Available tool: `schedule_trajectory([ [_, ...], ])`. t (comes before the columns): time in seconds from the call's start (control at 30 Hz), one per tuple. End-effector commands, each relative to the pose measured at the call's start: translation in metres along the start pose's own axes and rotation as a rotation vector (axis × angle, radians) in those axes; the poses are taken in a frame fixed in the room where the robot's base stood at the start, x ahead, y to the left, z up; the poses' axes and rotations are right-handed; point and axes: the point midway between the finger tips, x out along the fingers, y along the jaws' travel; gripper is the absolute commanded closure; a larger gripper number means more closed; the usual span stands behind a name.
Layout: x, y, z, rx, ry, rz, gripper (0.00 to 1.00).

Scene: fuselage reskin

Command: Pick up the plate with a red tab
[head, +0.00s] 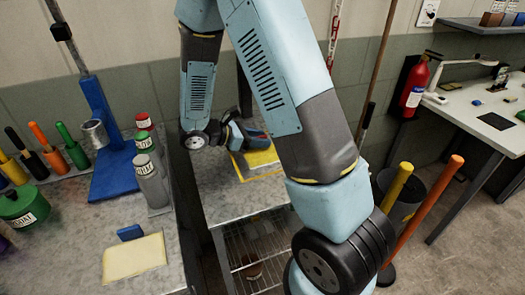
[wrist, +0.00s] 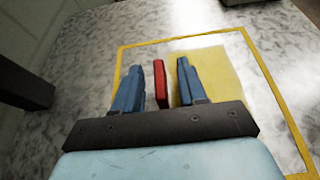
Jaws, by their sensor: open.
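The plate with a red tab is a pale yellow sheet (wrist: 212,78) lying on the grey metal table, inside a yellow outline. In the head view the plate (head: 263,160) shows partly, under my gripper. Its red tab (wrist: 161,83) stands up between the two blue fingers of my gripper (wrist: 155,82) in the wrist view. The fingers are open, one on each side of the tab, with a gap visible on both sides. In the head view my gripper (head: 246,138) is over the table and my arm hides part of the scene.
On the left bench lie another pale yellow plate (head: 135,258) and a blue block (head: 130,232). Grey bottles (head: 150,180), a blue stand (head: 112,172) and several coloured-handled tools stand there. A bin with yellow and orange poles (head: 428,205) is right of my arm.

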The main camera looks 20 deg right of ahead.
Motion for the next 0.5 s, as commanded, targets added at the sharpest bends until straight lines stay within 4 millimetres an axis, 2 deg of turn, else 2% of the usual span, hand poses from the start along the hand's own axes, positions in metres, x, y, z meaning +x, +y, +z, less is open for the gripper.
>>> schedule_trajectory([
  [0.1,0.0103,0.0001,0.0,0.001,0.001,0.0,0.58],
  [0.3,0.0112,0.0002,0.0001,0.002,0.002,0.001,0.58],
  [0.5,0.0111,0.0002,0.0002,0.002,0.002,0.001,0.77],
])
